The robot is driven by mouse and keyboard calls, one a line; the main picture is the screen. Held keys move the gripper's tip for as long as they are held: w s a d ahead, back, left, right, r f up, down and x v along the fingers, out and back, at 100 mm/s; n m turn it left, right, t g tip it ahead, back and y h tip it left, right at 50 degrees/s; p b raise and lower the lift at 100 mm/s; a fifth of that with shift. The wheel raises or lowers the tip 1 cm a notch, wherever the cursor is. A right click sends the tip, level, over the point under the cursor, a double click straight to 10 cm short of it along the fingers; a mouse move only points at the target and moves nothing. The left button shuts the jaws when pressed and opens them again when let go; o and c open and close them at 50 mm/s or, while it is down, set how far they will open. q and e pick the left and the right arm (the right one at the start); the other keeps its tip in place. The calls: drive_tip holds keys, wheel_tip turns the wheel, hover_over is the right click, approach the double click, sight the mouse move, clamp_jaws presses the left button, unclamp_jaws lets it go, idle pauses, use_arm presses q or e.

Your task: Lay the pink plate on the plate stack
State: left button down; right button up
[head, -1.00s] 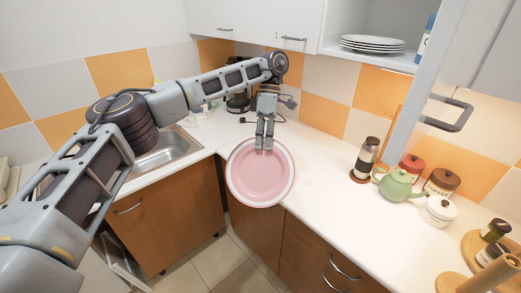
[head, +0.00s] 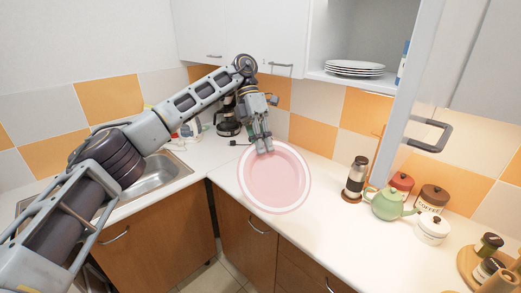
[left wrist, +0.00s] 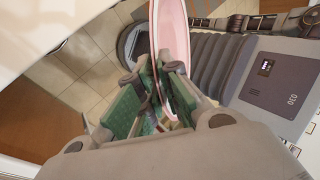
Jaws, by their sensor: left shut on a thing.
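The pink plate (head: 274,178) with a pale rim is in the middle of the head view, above the front edge of the counter. My left gripper (head: 264,147) is shut on the far edge of the plate. In the left wrist view the plate (left wrist: 172,35) shows nearly edge-on between the green-padded fingers (left wrist: 160,90). The plate stack (head: 354,68) is several white plates on the open shelf of the wall cupboard, at the upper right. My right gripper does not show.
A cupboard door (head: 425,90) stands open to the right of the shelf. A blue item (head: 403,62) is beside the stack. A green teapot (head: 388,203), a grinder (head: 356,178) and canisters (head: 432,198) stand on the right counter. A coffee maker (head: 228,118) is behind.

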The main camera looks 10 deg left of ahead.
use_arm(q)
drive_tip(key=shift+s+d+r+n+t+h, duration=0.1)
drive_tip(key=shift+d+r+n+t+h, duration=0.3)
drive_tip(key=shift+r+n, duration=0.45)
drive_tip(key=shift+s+d+r+n+t+h, duration=0.1)
drive_tip(key=shift+r+n+t+h, duration=0.1)
drive_tip(key=shift+r+n+h, duration=0.55)
drive_tip(key=r+n, duration=0.1)
drive_tip(key=r+n+t+h, duration=0.1)
drive_tip(key=d+r+n+t+h, duration=0.1)
drive_tip(key=n, duration=0.1)
drive_tip(key=shift+s+r, duration=0.2)
drive_tip(key=shift+s, duration=0.1)
drive_tip(key=s+d+r+n+t, duration=0.1)
drive_tip(key=s+r+n+t, duration=0.2)
drive_tip(key=r+n+t, duration=0.2)
drive_tip(key=s+d+r+n+t+y+b, duration=0.1)
drive_tip(key=s+d+r+n+t, duration=0.1)
drive_tip(key=r+n+t, duration=0.3)
drive_tip(key=s+d+r+n+t+y, duration=0.1)
drive_tip(key=s+r+n+t, duration=0.3)
drive_tip(key=r, duration=0.6)
drive_tip(key=shift+s+d+r+n+t+b, duration=0.25)
drive_tip(key=shift+s+d+n+t+b, duration=0.25)
drive_tip(key=shift+n, duration=0.4)
drive_tip(key=shift+w+y, duration=0.15)
drive_tip(key=shift+y, duration=0.1)
